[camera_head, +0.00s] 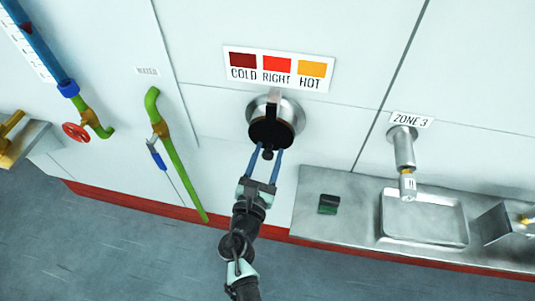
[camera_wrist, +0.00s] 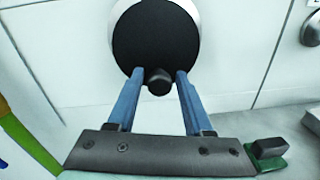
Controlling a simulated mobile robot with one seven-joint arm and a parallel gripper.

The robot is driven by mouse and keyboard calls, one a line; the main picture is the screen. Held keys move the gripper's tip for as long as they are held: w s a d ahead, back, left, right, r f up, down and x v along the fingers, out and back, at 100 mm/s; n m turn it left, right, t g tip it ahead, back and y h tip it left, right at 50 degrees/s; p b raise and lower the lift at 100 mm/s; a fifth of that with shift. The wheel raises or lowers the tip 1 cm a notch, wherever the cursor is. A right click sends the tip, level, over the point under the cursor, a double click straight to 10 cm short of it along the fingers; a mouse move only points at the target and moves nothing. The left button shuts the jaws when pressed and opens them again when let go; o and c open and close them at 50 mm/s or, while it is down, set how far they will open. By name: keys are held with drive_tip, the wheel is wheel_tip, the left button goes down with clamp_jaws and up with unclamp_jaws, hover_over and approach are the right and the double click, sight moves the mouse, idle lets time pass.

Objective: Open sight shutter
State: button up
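The sight shutter (camera_head: 270,131) is a black round disc in a steel ring on the white wall, below a colour sign. It also fills the top of the wrist view (camera_wrist: 155,38), with pale ring showing around its edge. A small dark knob (camera_wrist: 158,82) sticks out at the disc's lower edge; it also shows in the head view (camera_head: 267,154). My gripper (camera_head: 267,151) reaches up from below with its two blue fingers apart. In the wrist view my gripper (camera_wrist: 159,73) has one fingertip on each side of the knob. I cannot tell whether either finger touches it.
A sign (camera_head: 278,68) reads COLD, RIGHT, HOT. At right are a steel counter (camera_head: 350,222) with a tray (camera_head: 425,240), a ZONE 3 nozzle (camera_head: 404,150) and a green-black block (camera_head: 328,204). Green pipes (camera_head: 182,172) with a blue-handled valve (camera_head: 156,155) stand left. Floor is clear at lower left.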

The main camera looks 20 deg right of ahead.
clamp_jaws()
idle(1.2)
